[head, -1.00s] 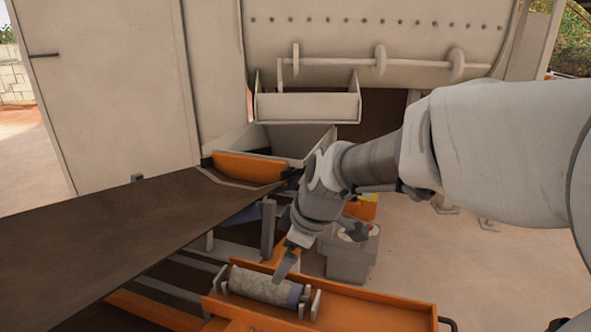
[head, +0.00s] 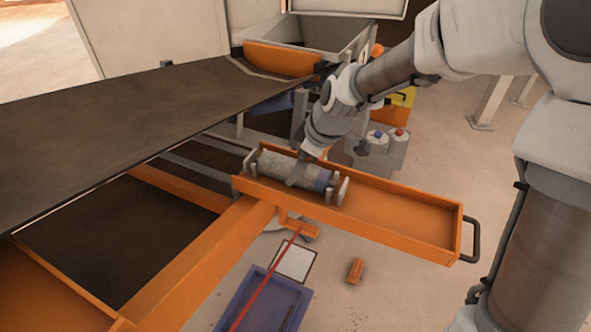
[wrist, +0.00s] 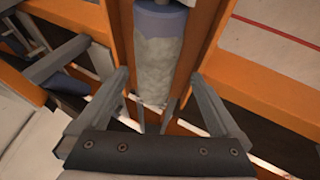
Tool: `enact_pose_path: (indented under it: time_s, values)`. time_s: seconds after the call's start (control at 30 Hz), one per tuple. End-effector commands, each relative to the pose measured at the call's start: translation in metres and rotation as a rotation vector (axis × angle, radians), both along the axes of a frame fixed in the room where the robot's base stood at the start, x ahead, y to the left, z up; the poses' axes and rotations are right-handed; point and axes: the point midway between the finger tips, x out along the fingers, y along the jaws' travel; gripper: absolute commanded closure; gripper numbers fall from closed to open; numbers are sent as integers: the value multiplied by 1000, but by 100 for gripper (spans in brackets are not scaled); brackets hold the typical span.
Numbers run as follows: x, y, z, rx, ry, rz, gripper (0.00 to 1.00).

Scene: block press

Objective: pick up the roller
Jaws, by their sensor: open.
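The roller (head: 286,168) is a grey, speckled cylinder with a blue-grey end. It lies in grey upright brackets inside the left part of an orange tray (head: 405,210). In the wrist view the roller (wrist: 159,60) runs up from between the fingers, its blue-grey end at the top. My gripper (wrist: 165,88) is open, with one finger on each side of the roller's line, and holds nothing. In the head view my gripper (head: 300,170) is over the roller and hides part of it. I cannot tell whether the fingers touch it.
A dark conveyor belt (head: 120,120) runs along the left. A control box with blue and red buttons (head: 380,150) stands behind the tray. A purple bin (head: 265,302) and a small orange block (head: 355,271) are on the floor in front. The tray's right part is empty.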

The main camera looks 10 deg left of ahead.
Motion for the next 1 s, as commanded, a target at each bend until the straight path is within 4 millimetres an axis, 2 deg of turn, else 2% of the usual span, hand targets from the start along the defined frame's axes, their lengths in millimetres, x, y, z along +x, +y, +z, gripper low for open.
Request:
enact_pose_path:
  time_s: [0.3, 0.6, 0.67, 1.0]
  values:
    - [15, 10, -41, 1, 3, 0, 0]
    - [17, 11, -45, 0, -1, -1, 0]
    - [17, 11, -45, 0, -1, -1, 9]
    - [17, 11, -45, 0, -1, -1, 70]
